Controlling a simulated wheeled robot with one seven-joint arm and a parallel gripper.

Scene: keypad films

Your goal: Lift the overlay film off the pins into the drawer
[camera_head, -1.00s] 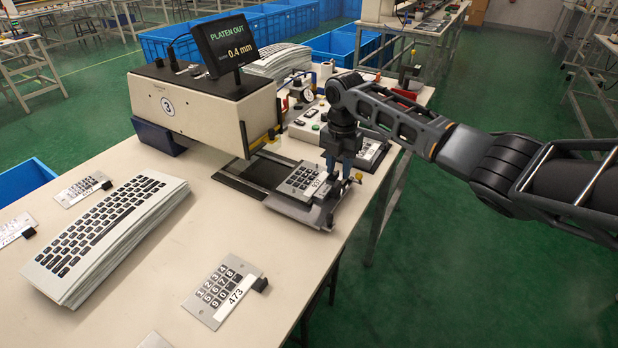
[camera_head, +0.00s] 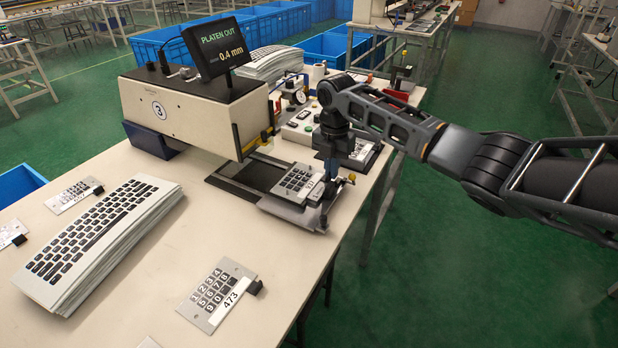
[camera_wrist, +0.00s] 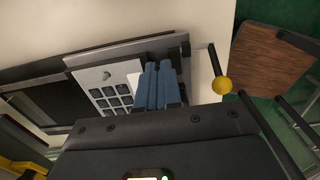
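The overlay film (camera_head: 297,182), a grey keypad sheet with dark keys and a white label, lies on the grey platen (camera_head: 278,207) slid out in front of the press (camera_head: 185,112). In the wrist view the film (camera_wrist: 112,96) looks flat, with a round hole or pin near its upper edge. My gripper (camera_head: 325,194) points down at the film's right edge. Its blue fingers (camera_wrist: 160,85) are close together there and appear shut on the film's edge tab, which they hide. I cannot make out a drawer for certain.
The display (camera_head: 221,48) reads PLATEN OUT, 0.4 mm. A keyboard stack (camera_head: 98,243), a keypad plate marked 473 (camera_head: 216,294) and another plate (camera_head: 74,194) lie on the table. A yellow knob (camera_wrist: 222,85) stands close right of my fingers. The table's right edge is near.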

